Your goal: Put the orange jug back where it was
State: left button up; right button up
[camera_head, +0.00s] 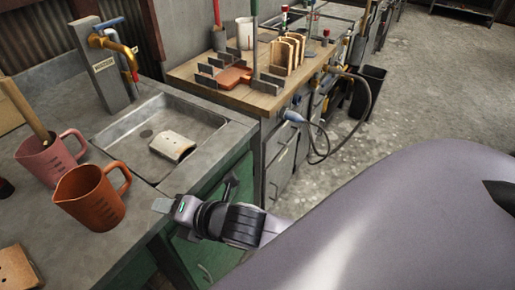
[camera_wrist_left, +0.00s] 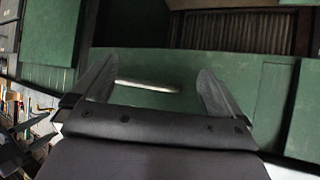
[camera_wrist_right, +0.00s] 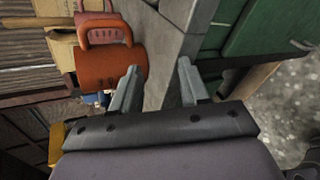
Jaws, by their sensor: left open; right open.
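The orange jug (camera_head: 92,203) stands upright on the grey counter, left of the sink in the head view, its handle toward the sink. It also shows in the right wrist view (camera_wrist_right: 112,67). My right gripper (camera_head: 197,196) is open and empty, to the right of the jug near the counter's front edge. In the right wrist view the jug is beside the left finger of the gripper (camera_wrist_right: 157,70), not between the fingers. My left gripper (camera_wrist_left: 154,76) is open and empty, facing a green cabinet front; it is not seen in the head view.
A pink jug (camera_head: 48,160) with a wooden handle in it stands just behind the orange jug. The sink (camera_head: 190,115) holds a pale block (camera_head: 172,146). A tap post (camera_head: 105,70) rises behind. A wooden block (camera_head: 14,268) lies at the front left. A wooden bench (camera_head: 200,77) stands beyond.

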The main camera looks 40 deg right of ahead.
jog(key=s+d+f+m+h, duration=0.1)
jog(key=s+d+f+m, duration=0.4)
jog(key=m, duration=0.7)
jog(key=s+d+f+m+g+h, duration=0.1)
jog(key=s+d+f+m+h, duration=0.1)
jog(key=s+d+f+m, duration=0.4)
jog(key=s+f+m, duration=0.3)
jog(key=f+m, duration=0.1)
jog(key=m, duration=0.2)
jog(key=shift+s+f, duration=0.25)
jog(key=shift+f, duration=0.15)
